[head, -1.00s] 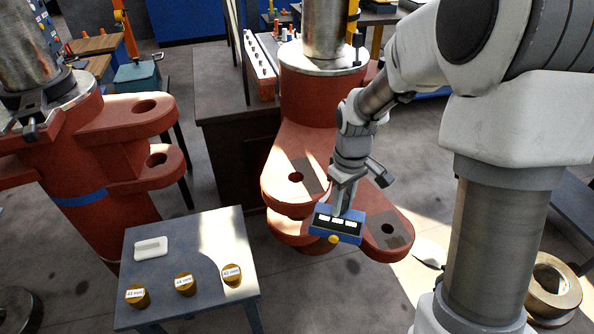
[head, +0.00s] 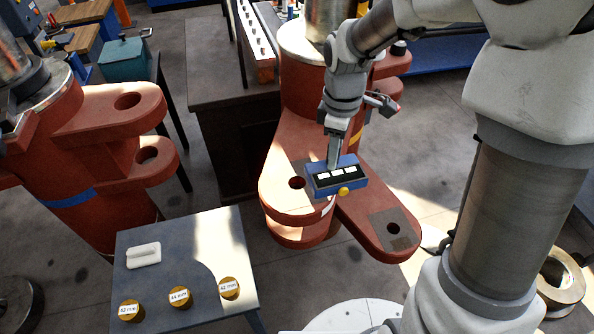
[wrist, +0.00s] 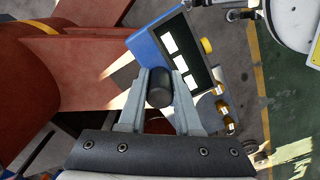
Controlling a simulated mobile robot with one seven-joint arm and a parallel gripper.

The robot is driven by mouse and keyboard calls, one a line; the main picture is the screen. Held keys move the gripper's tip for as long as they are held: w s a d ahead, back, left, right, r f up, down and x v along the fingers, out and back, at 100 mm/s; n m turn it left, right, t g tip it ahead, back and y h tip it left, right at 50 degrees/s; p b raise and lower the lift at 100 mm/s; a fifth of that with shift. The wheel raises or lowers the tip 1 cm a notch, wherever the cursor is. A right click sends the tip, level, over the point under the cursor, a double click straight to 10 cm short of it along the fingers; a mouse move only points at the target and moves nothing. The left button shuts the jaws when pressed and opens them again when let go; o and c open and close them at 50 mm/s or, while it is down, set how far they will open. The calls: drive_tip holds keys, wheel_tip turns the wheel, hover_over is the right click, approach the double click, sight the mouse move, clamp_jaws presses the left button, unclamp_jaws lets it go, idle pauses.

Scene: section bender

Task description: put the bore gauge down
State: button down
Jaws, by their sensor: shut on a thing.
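The bore gauge (head: 336,180) is a blue box with a black panel, white labels and a yellow knob. It also shows in the wrist view (wrist: 150,48), beyond the fingers. My gripper (head: 333,158) is shut on it from above, and in the wrist view the fingers (wrist: 159,88) close about a dark round part. In the head view the gauge appears over the red lugs of the bender (head: 275,190). I cannot tell its height above them. A grey pad (head: 391,231) lies on the right lug by a hole; another grey patch is partly hidden behind the gauge.
A small grey table (head: 205,235) at lower left holds a white block (head: 143,255) and three brass cylinders with size labels, one of them marked 44 mm (head: 180,297). A second red lug set (head: 112,130) stands at left. A brass ring (head: 560,281) is at right.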

drive_tip(key=shift+w+a, duration=0.1)
drive_tip(key=shift+w, duration=0.35)
drive_tip(key=w+a+f, duration=0.2)
drive_tip(key=f, duration=0.1)
drive_tip(key=w+a+f, duration=0.3)
drive_tip(key=f, duration=0.1)
drive_tip(key=w+a+f, duration=0.3)
drive_tip(key=f, duration=0.1)
drive_tip(key=shift+a, duration=0.1)
drive_tip(key=shift+f, duration=0.45)
drive_tip(key=c, duration=0.6)
unclamp_jaws()
drive_tip(key=shift+s, duration=0.1)
